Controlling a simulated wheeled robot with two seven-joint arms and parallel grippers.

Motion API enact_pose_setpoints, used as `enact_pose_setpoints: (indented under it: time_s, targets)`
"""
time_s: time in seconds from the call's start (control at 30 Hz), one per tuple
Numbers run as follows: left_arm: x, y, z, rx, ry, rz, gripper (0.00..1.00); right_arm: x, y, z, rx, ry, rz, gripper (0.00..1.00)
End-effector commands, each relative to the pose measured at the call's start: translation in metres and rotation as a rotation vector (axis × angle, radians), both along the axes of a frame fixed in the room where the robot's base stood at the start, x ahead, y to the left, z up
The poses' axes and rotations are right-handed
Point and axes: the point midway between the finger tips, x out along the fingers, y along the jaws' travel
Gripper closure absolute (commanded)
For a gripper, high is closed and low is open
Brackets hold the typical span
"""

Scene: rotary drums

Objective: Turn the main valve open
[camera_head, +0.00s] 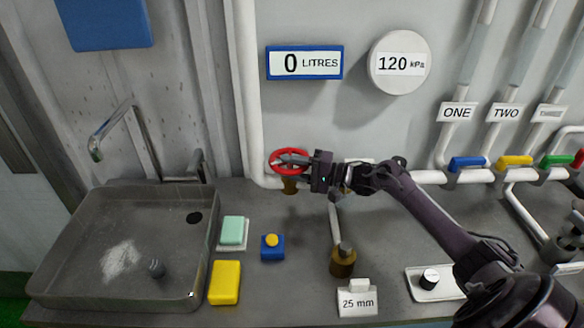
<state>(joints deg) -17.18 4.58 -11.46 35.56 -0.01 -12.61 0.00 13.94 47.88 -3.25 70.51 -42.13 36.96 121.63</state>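The main valve is a red round handwheel (277,168) on a brass body (289,187), where the white pipe bends near the wall. My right gripper (282,159) reaches in from the right, with its fingers at the upper middle of the red wheel. The fingers overlap the wheel in this view. I cannot tell whether they are closed on the rim or only in front of it. My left gripper is not in view.
A grey sink (70,250) with a tap (110,130) is at left. A yellow block (224,283), a green sponge (233,231) and a blue box with a yellow button (272,247) stand beside it. A brass fitting (343,262) and coloured valve handles (467,162) are to the right.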

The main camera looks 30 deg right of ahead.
Motion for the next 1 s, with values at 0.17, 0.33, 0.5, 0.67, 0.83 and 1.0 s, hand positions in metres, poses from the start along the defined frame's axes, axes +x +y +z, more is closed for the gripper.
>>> enact_pose_setpoints:
  time_s: [0.17, 0.33, 0.5, 0.67, 0.83, 1.0]
  targets:
    - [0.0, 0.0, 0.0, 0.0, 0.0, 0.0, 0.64, 0.0, 0.0, 0.0, 0.001, -0.001, 0.0, 0.62]
    - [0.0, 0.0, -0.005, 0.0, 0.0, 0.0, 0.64, -0.011, -0.01, -0.002, -0.001, 0.001, -0.001, 0.62]
    - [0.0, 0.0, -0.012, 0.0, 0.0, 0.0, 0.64, -0.033, -0.03, -0.004, -0.002, 0.004, -0.001, 0.62]
    - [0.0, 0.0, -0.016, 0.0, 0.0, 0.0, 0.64, -0.05, -0.045, -0.003, -0.001, 0.002, -0.001, 0.62]
    - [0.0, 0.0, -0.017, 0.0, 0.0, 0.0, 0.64, -0.058, -0.052, -0.001, -0.001, -0.001, 0.0, 0.62]
    - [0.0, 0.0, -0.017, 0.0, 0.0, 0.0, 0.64, -0.059, -0.052, 0.0, 0.0, -0.001, 0.0, 0.62]
